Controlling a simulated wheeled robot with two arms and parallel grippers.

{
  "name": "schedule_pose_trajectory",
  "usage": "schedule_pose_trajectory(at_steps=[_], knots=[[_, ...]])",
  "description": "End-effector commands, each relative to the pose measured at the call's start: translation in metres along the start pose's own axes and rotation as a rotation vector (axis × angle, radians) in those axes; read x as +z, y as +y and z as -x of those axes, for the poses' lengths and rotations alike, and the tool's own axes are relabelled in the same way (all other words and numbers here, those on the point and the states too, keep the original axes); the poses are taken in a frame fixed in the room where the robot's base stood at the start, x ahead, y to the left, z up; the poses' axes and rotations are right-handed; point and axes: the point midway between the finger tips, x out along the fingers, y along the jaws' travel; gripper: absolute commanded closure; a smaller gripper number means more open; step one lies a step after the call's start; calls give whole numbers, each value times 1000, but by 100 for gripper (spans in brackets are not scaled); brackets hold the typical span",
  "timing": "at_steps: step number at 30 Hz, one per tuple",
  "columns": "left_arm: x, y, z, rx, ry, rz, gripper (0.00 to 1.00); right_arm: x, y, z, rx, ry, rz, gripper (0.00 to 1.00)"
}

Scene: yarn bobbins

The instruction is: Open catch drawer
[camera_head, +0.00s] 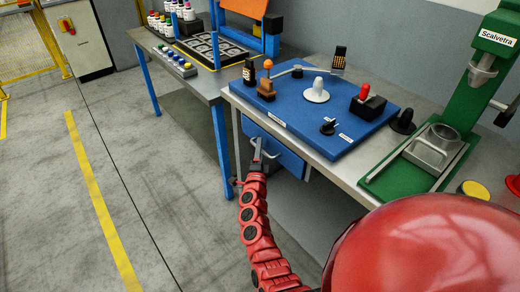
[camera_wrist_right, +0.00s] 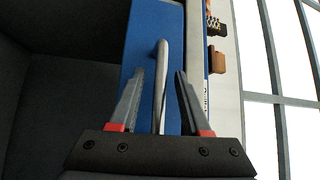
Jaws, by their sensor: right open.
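The catch drawer (camera_head: 284,155) is a blue-fronted drawer under the edge of the grey bench. It looks pushed in. Its blue front (camera_wrist_right: 145,30) fills the middle of the right wrist view, with a grey bar handle (camera_wrist_right: 161,75) standing out from it. My right gripper (camera_head: 257,152) is at the drawer front in the head view. In the right wrist view its two fingers (camera_wrist_right: 160,88) are open, one on each side of the handle, with gaps showing on both sides. My left gripper is not in view.
The bench top above the drawer holds a blue board (camera_head: 345,137) with several small fixtures. A green press (camera_head: 450,110) stands at the right. Another bench (camera_head: 190,75) with bottles and a tray stands at the left. The floor (camera_head: 150,190) left of my arm is clear.

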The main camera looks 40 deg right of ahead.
Motion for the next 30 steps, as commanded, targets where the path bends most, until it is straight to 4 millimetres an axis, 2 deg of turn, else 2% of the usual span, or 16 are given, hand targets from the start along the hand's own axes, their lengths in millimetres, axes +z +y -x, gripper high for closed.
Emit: schedule_pose_trajectory(at_steps=[4, 12, 30], knots=[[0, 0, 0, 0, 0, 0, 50, 0, 0, 0, 0, 0, 0, 53], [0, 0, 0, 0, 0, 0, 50, 0, 0, 1, 0, -1, 0, 100], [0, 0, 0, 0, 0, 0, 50, 1, 1, 1, 1, -1, 1, 100]])
